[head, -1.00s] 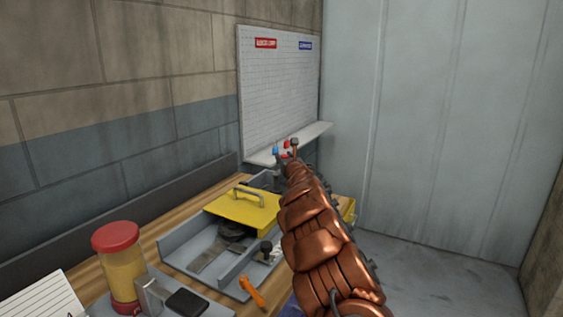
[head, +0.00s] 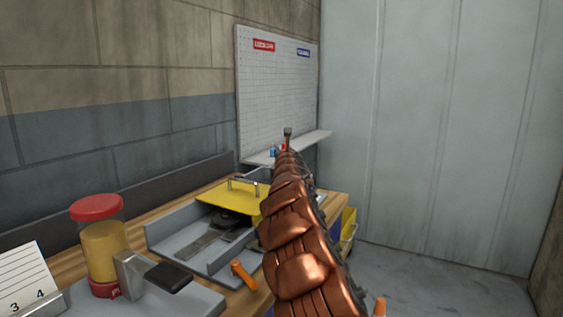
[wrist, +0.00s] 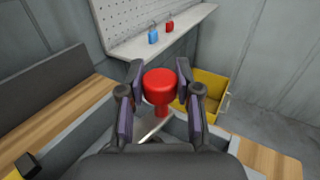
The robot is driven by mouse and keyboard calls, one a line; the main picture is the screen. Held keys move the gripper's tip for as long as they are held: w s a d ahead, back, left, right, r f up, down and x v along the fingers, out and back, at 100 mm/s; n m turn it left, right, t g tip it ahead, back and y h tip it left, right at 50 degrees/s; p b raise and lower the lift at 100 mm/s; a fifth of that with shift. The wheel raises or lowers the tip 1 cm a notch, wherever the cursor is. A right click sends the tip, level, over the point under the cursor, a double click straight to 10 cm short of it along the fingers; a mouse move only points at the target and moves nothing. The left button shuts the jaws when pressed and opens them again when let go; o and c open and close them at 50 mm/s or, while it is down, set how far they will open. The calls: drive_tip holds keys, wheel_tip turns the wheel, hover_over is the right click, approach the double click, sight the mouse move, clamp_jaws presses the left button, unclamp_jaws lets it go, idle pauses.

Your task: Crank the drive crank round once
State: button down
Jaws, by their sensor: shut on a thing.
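The drive crank shows in the wrist view as a red knob (wrist: 160,88) on a short red stem, with a pale crank arm (wrist: 152,130) below it. My gripper (wrist: 160,70) has one dark finger on each side of the knob and is shut on it. The far end of the crank arm is partly hidden by my gripper's body. In the head view my copper-coloured arm reaches over the bench and hides the crank and my fingers.
A pegboard shelf (wrist: 128,47) with a blue padlock (wrist: 153,38) and a red padlock (wrist: 169,26) lies beyond. A yellow bin (wrist: 207,90) stands to the right. A yellow lidded guard (head: 232,194), an orange-handled tool (head: 243,274) and a red-lidded jar (head: 98,243) are left of my arm.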

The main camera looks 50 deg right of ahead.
drive_tip(key=shift+s+f+m+g+h+b, duration=0.15)
drive_tip(key=shift+f+m+g+h+b, duration=0.25)
drive_tip(key=shift+b, duration=0.55)
drive_tip(key=g+b, duration=0.1)
drive_tip(key=b, duration=0.1)
drive_tip(key=shift+s+m+h+b, duration=0.3)
drive_tip(key=shift+m+h, duration=0.1)
drive_tip(key=shift+s+a+r+m+g+b, duration=0.1)
drive_tip(key=shift+s+r+m+g+b, duration=0.15)
drive_tip(key=shift+g+b, duration=0.25)
drive_tip(key=c, duration=0.8)
unclamp_jaws()
drive_tip(key=shift+r, duration=0.1)
drive_tip(key=shift+o, duration=0.2)
drive_tip(key=shift+a, duration=0.1)
